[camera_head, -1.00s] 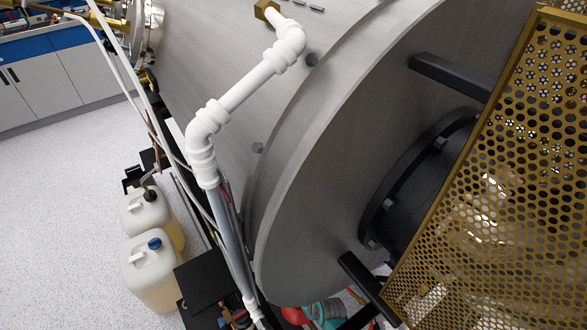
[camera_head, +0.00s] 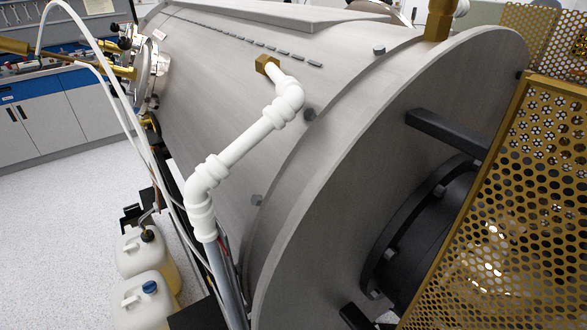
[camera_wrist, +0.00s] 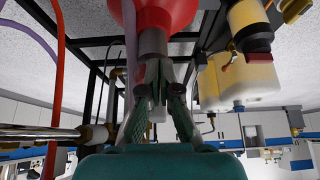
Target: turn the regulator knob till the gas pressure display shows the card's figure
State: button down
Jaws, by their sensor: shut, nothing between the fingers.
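No regulator knob, gas pressure display or card can be made out in either view. My gripper (camera_wrist: 153,84) shows in the wrist view only, its dark fingers pointing up the picture and closed together with nothing held. A grey cylindrical part stands close behind the fingertips under a red rounded body (camera_wrist: 168,14); I cannot tell whether they touch it. The steel burner chamber (camera_head: 215,75) fills the middle of the head view.
The wrist view looks upside down. White piping (camera_head: 240,145) runs along the chamber side. A brass perforated guard (camera_head: 505,190) covers the near right. Jugs (camera_head: 143,255) stand on the floor at lower left. Cabinets (camera_head: 45,130) line the back left, with open floor before them.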

notch_tip(320, 180, up, 6)
jog(key=shift+s+a, duration=0.2)
jog(key=shift+a, duration=0.1)
dwell(0.3)
notch_tip(320, 180, down, 6)
jog(key=w+d, duration=0.1)
jog(key=d, duration=0.1)
jog(key=shift+w+d+f, duration=0.2)
jog(key=shift+w+d, duration=0.1)
jog(key=shift+w, duration=0.1)
dwell(0.5)
jog(key=shift+w+a, duration=0.1)
jog(key=shift+a, duration=0.05)
dwell(0.7)
jog(key=shift+s+a, duration=0.7)
jog(key=shift+a, duration=0.3)
dwell(0.5)
jog(key=shift+s, duration=0.1)
